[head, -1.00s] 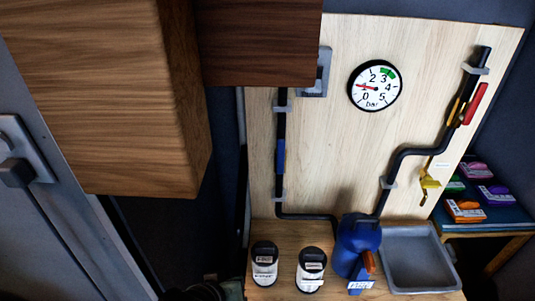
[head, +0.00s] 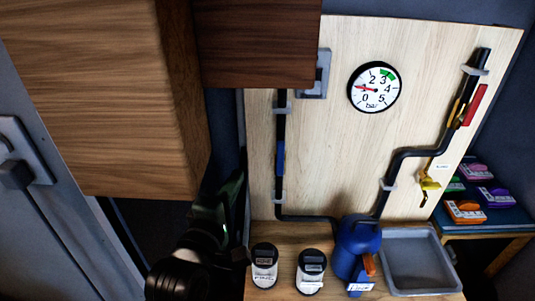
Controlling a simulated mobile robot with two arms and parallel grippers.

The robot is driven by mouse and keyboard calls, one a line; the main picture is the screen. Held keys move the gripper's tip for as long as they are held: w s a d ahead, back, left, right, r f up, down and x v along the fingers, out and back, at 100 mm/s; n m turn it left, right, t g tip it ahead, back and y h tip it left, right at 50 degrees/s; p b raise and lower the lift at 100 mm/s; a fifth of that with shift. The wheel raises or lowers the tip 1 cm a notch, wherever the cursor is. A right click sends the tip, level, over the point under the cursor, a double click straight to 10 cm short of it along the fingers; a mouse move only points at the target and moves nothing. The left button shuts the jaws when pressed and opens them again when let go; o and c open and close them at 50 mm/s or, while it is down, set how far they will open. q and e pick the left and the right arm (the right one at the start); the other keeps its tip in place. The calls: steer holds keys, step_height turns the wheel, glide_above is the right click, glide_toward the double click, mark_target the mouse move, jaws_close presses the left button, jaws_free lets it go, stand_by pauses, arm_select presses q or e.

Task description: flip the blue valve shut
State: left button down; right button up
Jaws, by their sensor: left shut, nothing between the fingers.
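The blue valve (head: 280,158) is on the black pipe at the left of the wooden panel. Its blue handle lies upright along the pipe. My left gripper (head: 238,185) is shut and empty, dark and partly lost in shadow. In the picture it is left of and a little below the blue valve, apart from it. My right gripper is out of view.
A wooden cabinet (head: 95,90) overhangs at the upper left. A gauge (head: 375,87), a red handle (head: 475,105) and a yellow valve (head: 428,185) are on the panel.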

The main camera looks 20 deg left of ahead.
mark_target(280, 157)
arm_select(q)
steer(key=w+d+p, duration=0.3)
steer(key=w+p, duration=0.1)
steer(key=w, duration=0.7)
steer(key=shift+d, duration=0.25)
